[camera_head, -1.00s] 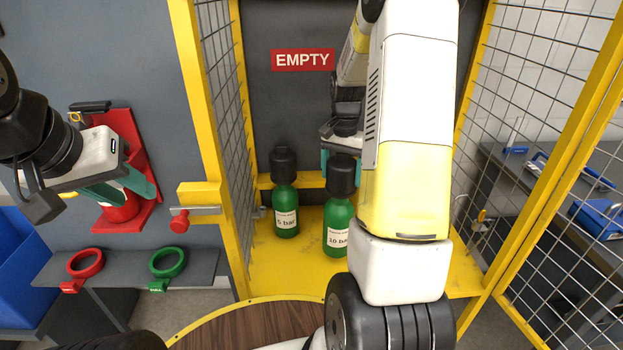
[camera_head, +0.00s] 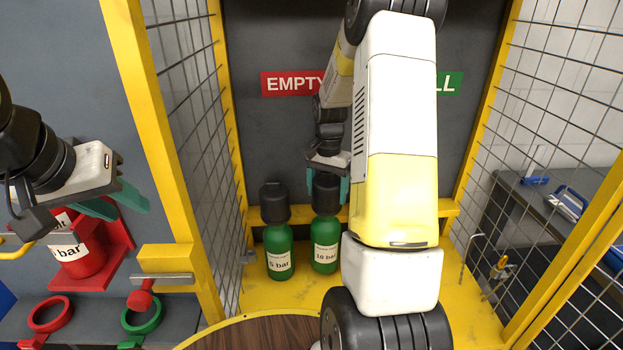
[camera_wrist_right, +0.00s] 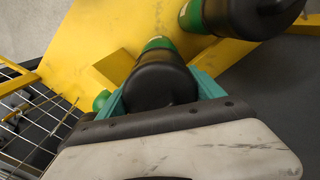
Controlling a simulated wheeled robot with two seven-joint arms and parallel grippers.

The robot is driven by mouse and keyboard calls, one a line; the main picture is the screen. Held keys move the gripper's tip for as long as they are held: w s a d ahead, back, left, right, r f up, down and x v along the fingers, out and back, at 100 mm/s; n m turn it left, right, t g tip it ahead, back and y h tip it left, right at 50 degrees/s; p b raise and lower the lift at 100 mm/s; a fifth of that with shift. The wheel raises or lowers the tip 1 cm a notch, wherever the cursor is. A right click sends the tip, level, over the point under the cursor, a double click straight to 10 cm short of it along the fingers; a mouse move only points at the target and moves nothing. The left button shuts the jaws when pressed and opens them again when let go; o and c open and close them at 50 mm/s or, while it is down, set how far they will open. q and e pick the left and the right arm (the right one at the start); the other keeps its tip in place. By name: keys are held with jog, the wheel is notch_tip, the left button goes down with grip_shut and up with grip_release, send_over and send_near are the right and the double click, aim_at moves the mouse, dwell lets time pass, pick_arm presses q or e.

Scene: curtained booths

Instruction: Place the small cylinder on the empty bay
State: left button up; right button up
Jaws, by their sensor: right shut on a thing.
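Two green cylinders with black caps show in the cage in the head view, labelled 5 bar (camera_head: 279,255) and 10 bar (camera_head: 325,250). My right gripper (camera_head: 327,178) is shut on the black cap of the 10 bar cylinder; the cap (camera_wrist_right: 160,75) also sits between the teal fingers in the right wrist view. I cannot tell whether its base touches the yellow floor. The 5 bar cylinder stands just left, under the red EMPTY sign (camera_head: 285,83).
Yellow posts and mesh (camera_head: 185,110) bound the cage on both sides. A green sign ending in LL (camera_head: 447,84) is partly hidden by my right arm, as is the cage floor (camera_head: 465,300) below. Red and green rings (camera_head: 49,315) sit at lower left.

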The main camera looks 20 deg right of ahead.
aim_at(328, 179)
jog(key=shift+f, duration=1.3)
jog(key=o, duration=2.1)
jog(key=shift+r, duration=3.85)
